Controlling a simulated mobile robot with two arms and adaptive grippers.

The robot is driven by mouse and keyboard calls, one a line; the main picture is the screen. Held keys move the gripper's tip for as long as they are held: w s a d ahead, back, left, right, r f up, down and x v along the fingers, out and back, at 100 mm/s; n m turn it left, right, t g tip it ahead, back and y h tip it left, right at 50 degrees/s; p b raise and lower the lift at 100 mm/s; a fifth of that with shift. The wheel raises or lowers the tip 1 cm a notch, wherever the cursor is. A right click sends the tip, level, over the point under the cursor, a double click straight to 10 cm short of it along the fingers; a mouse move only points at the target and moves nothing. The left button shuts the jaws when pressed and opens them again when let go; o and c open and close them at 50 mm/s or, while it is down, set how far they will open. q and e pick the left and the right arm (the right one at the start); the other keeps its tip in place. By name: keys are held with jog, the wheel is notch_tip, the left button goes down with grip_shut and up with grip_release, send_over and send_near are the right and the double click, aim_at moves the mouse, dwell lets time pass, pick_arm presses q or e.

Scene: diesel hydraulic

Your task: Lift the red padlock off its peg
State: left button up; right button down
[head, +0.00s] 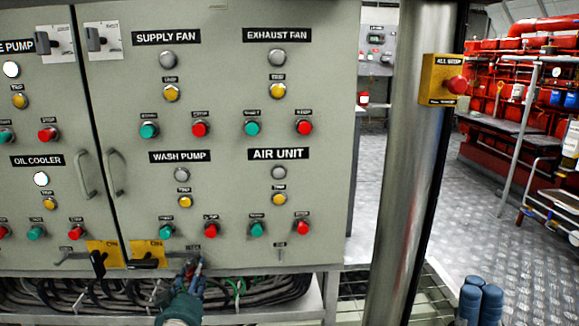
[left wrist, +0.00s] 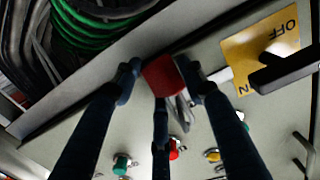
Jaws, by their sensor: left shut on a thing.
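The red padlock (left wrist: 162,76) sits between the fingertips of my left gripper (left wrist: 160,82) in the left wrist view, and they are shut on its body. Its grey shackle points toward the panel face. In the head view my left gripper (head: 187,272) is at the lower edge of the panel (head: 225,100), below the WASH PUMP buttons, and mostly hides the padlock. The peg is hidden or too small to tell, so I cannot tell whether the shackle is still on it. My right gripper (head: 480,303) shows at the bottom right, away from the panel; its opening is unclear.
Yellow plates with black handles (head: 146,256) are just left of my left gripper. Black and green cables (head: 60,292) run below the panel. A steel post (head: 405,130) with a yellow stop box (head: 440,78) stands to the right. Open metal floor (head: 450,215) lies beyond.

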pick_arm(q)
jog(key=shift+a+r, duration=0.1)
jog(key=shift+r, duration=0.25)
